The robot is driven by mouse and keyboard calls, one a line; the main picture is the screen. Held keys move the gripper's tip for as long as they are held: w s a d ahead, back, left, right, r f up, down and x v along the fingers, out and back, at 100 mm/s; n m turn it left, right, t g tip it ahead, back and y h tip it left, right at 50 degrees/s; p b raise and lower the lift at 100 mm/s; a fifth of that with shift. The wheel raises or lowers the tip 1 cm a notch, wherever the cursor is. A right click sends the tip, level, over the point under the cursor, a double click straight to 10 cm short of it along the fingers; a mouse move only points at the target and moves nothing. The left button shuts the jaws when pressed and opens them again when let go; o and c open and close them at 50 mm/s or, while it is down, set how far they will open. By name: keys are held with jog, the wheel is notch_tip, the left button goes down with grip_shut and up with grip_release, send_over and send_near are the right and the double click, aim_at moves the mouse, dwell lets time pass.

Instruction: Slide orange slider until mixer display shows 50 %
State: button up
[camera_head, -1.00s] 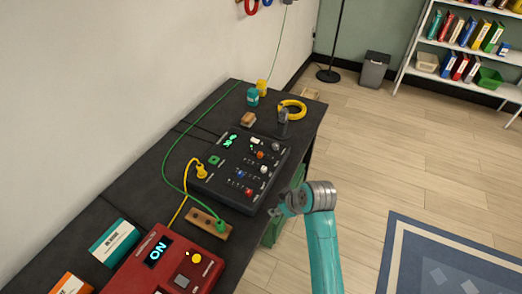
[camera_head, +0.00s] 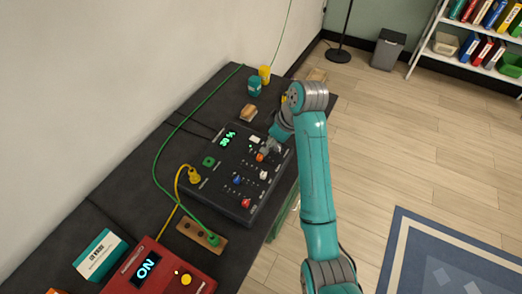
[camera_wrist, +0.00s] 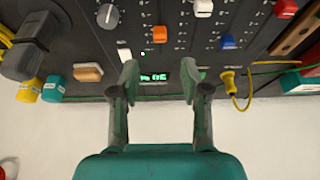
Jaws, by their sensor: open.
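The dark mixer (camera_head: 215,180) lies on the black bench. Its lit green display (camera_head: 228,138) also shows in the wrist view (camera_wrist: 153,77); the digits are too small and turned to read surely. The orange slider (camera_head: 260,157) sits on the mixer's face; in the wrist view it (camera_wrist: 160,34) lies beyond the fingertips, roughly centred between them sideways. My gripper (camera_wrist: 160,76) is open and empty, reaching down over the mixer.
A blue slider (camera_wrist: 228,42), a white slider (camera_wrist: 203,8), a red slider (camera_wrist: 287,8) and a grey knob (camera_wrist: 108,16) are near. A yellow plug (camera_head: 194,176) is at the mixer's left edge. A red ON box (camera_head: 165,270) and a wooden block (camera_head: 248,112) lie nearby.

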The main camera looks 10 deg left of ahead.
aim_at(260, 155)
jog(key=x, duration=0.8)
jog(key=shift+a+f, duration=0.1)
jog(key=shift+f, duration=0.3)
grip_shut()
